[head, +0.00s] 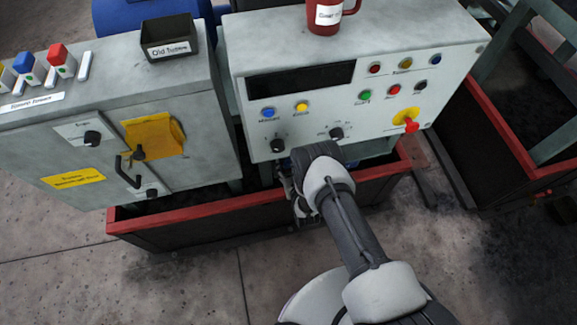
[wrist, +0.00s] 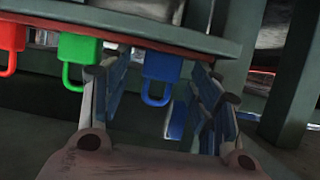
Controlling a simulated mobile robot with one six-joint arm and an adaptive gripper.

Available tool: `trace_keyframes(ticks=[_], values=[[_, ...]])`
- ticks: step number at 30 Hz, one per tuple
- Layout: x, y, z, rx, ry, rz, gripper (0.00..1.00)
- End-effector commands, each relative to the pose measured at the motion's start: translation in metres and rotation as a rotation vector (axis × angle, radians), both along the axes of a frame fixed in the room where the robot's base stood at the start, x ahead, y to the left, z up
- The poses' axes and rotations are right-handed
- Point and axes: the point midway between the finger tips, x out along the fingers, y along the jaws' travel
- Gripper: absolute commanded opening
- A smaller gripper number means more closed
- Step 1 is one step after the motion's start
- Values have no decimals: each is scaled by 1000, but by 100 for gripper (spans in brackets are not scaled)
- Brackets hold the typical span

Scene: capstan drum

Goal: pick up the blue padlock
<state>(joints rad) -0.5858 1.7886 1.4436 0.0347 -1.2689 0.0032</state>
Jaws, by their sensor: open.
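In the wrist view the blue padlock (wrist: 161,67) is at the upper centre, its body up against the underside of a ledge and its shackle downward. My gripper (wrist: 158,85) is open, with one finger to the left of the blue padlock and one to the right. Nothing visible is held, and I cannot tell how deep the padlock sits between the fingers. A green padlock (wrist: 80,50) and a red padlock (wrist: 12,38) are in the same row to the left. In the head view my gripper (head: 298,195) is mostly hidden below the control panel, and the padlocks are not visible.
The grey-green ledge (wrist: 150,25) lies just above the padlocks. A green post (wrist: 290,85) stands to the right. In the head view the control panel (head: 240,85) and a red-rimmed trough (head: 200,205) are close around the gripper. A grey cabinet (head: 60,140) stands left.

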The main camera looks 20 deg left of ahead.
Motion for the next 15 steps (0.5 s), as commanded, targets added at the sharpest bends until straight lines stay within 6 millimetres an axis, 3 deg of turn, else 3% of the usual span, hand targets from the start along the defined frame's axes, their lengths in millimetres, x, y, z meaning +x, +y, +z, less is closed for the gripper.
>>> trace_keyframes(ticks=[7,15], values=[[2,1,0,0,0,0,57],[2,1,0,0,0,0,39]])
